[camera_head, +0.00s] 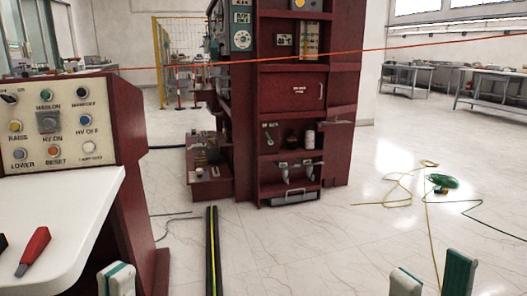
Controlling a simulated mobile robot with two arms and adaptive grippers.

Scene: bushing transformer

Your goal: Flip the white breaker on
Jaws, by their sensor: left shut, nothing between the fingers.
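I cannot pick out a white breaker for certain. The control panel (70,137) at the left carries several coloured buttons, a grey square switch (48,122) in the middle and a white round part (89,148) at lower right. My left gripper (117,278) shows at the bottom edge, in front of and below the desk, with its green and white fingertips together and nothing held. My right gripper (432,274) is at the bottom right, its two fingertips apart and empty, over the floor. Neither gripper touches the panel.
A white desk top (75,205) juts out below the panel, with a red-handled tool (34,252) on it. A dark red cabinet (340,90) stands in the middle. An orange line (420,47) crosses the view. Cables (212,250) lie on the otherwise open floor.

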